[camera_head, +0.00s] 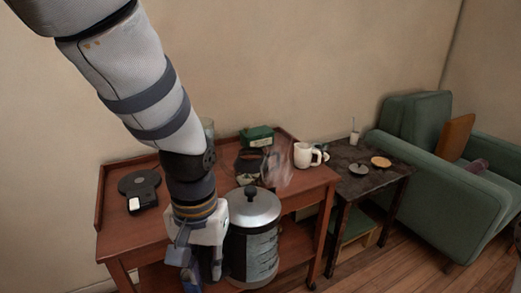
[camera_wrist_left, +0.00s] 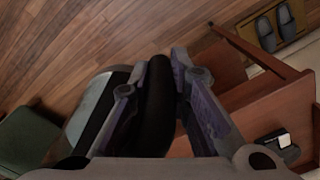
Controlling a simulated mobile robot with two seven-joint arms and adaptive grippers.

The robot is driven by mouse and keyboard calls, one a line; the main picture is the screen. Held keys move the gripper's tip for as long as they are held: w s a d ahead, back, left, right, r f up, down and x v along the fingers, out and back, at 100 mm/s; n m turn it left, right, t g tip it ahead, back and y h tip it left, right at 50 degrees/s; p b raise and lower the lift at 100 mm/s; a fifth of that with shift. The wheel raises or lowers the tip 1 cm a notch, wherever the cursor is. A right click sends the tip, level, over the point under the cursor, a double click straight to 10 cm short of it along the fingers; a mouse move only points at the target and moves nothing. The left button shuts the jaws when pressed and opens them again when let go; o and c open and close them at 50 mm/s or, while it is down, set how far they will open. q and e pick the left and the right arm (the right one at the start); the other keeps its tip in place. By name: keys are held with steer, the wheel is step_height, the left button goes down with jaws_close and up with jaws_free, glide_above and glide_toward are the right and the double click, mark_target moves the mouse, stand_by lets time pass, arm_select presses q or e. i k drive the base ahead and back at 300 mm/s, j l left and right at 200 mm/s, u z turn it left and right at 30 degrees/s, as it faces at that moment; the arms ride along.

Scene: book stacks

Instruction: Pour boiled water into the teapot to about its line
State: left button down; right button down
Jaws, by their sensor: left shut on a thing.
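My left gripper (camera_head: 205,262) is shut on the black handle (camera_wrist_left: 157,105) of a kettle, which fills the middle of the left wrist view. In the head view the kettle (camera_head: 255,252) has a silver lid with a black knob and hangs in front of the desk's front edge, roughly upright. Behind it on the desk stands a dark, partly see-through vessel (camera_head: 249,162), probably the teapot; the kettle hides part of it, and its line and water level cannot be made out. Faint steam shows beside it. My right gripper is not in view.
The wooden desk (camera_head: 115,224) carries a black round base (camera_head: 139,183), a green box (camera_head: 257,136) and a white mug (camera_head: 303,155). A dark side table (camera_head: 346,153) holds a small lid (camera_head: 359,169) and a round coaster (camera_head: 381,162). A green armchair (camera_head: 420,150) stands at right.

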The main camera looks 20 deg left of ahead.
mark_target(246, 168)
steer(key=i+l, duration=0.25)
steer(key=i+l+u, duration=0.15)
steer(key=l, duration=0.25)
steer(key=i+l, duration=0.3)
steer(key=i+l+u, duration=0.1)
steer(key=i+l, duration=0.15)
steer(key=l, duration=0.2)
